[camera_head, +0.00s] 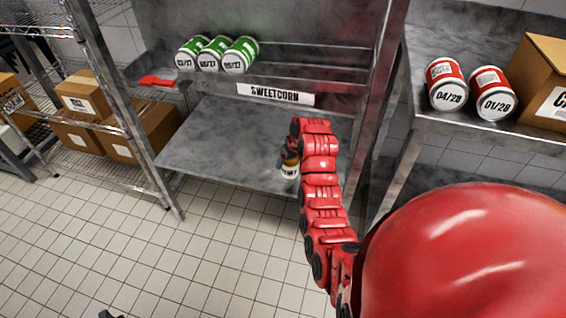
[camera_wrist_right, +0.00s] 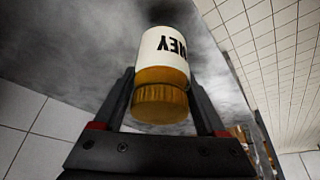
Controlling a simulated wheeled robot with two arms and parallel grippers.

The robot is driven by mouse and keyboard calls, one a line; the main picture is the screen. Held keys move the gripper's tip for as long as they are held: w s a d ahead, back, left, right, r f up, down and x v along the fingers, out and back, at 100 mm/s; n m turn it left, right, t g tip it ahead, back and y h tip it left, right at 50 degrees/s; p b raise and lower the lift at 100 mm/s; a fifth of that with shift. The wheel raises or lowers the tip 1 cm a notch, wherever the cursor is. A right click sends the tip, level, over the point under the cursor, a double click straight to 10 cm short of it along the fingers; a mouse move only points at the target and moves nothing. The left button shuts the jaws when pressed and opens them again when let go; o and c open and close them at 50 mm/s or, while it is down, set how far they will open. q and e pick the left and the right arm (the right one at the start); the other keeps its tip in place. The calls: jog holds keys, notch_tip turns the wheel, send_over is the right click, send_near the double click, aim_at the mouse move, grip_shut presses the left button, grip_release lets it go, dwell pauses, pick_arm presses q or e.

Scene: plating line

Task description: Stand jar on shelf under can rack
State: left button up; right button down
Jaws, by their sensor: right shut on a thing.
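The jar (camera_head: 289,169) has a white label and a yellow-brown lid; it also shows in the right wrist view (camera_wrist_right: 163,60), with the letters "NEY" readable. My right gripper (camera_head: 291,157) is shut on it, with one finger on each side of the jar in the right wrist view. The jar is at the front right part of the grey metal shelf (camera_head: 220,140) under the can rack (camera_head: 290,58). A dark shadow lies by the jar's far end; I cannot tell whether it touches the shelf. A dark piece at the bottom edge may be my left gripper (camera_head: 108,314); its jaws do not show.
Several green cans (camera_head: 212,52) lie in the rack above a "SWEETCORN" sign (camera_head: 275,94). A red-handled object (camera_head: 157,81) is at the rack's left. Red cans (camera_head: 446,84) and a cardboard box (camera_head: 540,75) sit on the right shelf. The shelf left of the jar is clear.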

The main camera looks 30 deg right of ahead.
jog(key=shift+w+d+f+b, duration=0.15)
jog(key=shift+w+f+b, duration=0.45)
jog(key=shift+w+f, duration=1.25)
jog(key=shift+r, duration=0.1)
grip_release()
